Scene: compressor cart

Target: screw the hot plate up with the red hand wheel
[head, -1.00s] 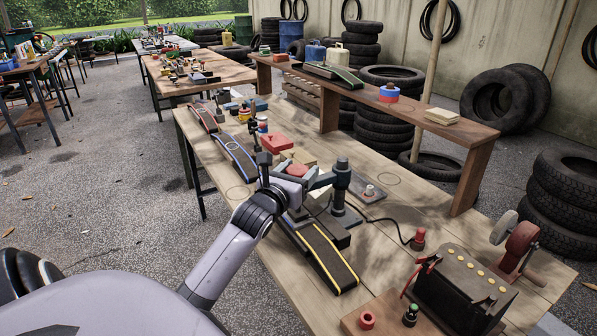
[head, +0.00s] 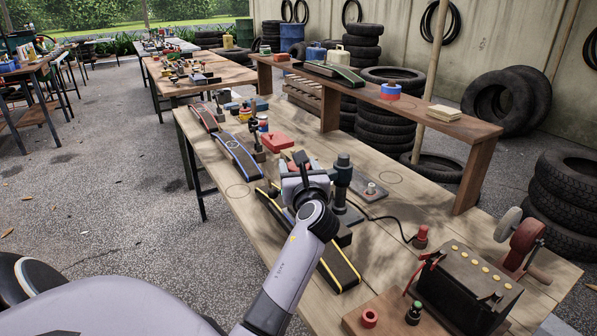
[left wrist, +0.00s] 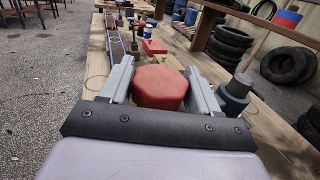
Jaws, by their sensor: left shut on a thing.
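The red hand wheel (left wrist: 161,87), a six-sided knob, sits between the two grey fingers of my left gripper (left wrist: 161,85) in the left wrist view. The fingers are shut on its sides. In the head view my left gripper (head: 303,178) is at the clamp press beside its dark upright post (head: 342,180), and my wrist hides most of the wheel. The hot plate is largely hidden behind my wrist, so I cannot tell its height. A black strip with yellow edges (head: 338,268) runs below the press. My right gripper is not in view.
A blue-edged strip (head: 237,156) and a red box (head: 278,142) lie farther back on the bench. A black battery (head: 468,285) and a red-and-grey crank wheel (head: 524,238) stand at the front right. A raised shelf (head: 440,125) runs along the back.

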